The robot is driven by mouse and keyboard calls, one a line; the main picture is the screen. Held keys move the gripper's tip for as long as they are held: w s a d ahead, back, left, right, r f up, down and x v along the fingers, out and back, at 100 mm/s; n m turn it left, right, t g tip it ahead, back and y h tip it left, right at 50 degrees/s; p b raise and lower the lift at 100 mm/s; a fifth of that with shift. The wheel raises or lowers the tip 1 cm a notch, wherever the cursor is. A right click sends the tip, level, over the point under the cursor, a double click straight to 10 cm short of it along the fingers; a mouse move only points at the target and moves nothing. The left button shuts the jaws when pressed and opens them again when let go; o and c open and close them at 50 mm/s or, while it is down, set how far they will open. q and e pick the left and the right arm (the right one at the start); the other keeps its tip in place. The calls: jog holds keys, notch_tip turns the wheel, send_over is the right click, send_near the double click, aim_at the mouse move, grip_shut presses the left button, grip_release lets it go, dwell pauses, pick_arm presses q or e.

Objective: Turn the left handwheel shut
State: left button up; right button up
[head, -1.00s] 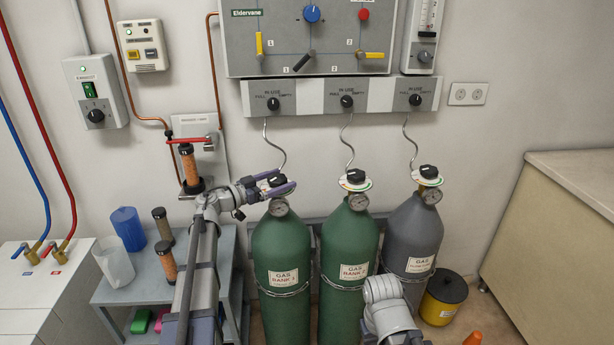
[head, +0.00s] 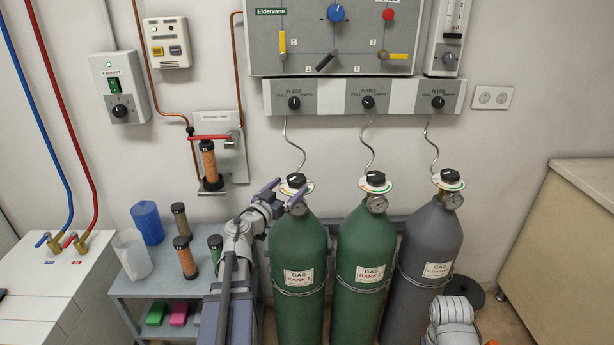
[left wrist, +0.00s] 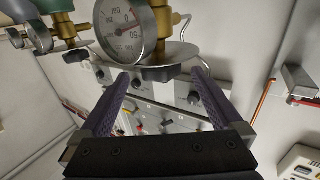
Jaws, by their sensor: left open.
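The left handwheel is a black knob (head: 296,180) on top of the green GAS BANK 1 cylinder (head: 297,245), above a round dial plate and a pressure gauge (head: 298,205). My left gripper (head: 283,194) is open, just left of and below the knob, with its two purple fingers spread in front of the cylinder's neck. In the left wrist view, a black knob (left wrist: 161,73) shows beyond and between the fingertips (left wrist: 160,77), with a gauge (left wrist: 126,32) close by. Whether a finger touches it cannot be told. My right gripper is out of view.
Another green cylinder (head: 363,250) and a grey one (head: 428,240) stand close to the right, with similar black knobs. Thin coiled tubes run up to the wall panel (head: 365,98). A grey shelf (head: 180,285) with canisters stands left, near my left arm.

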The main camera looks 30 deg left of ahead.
aim_at(301, 175)
pick_arm(q)
jog(key=w, duration=0.8)
jog(key=shift+s, duration=0.1)
jog(key=shift+c, duration=0.4)
jog(key=c, duration=1.2)
jog(key=shift+c, duration=0.2)
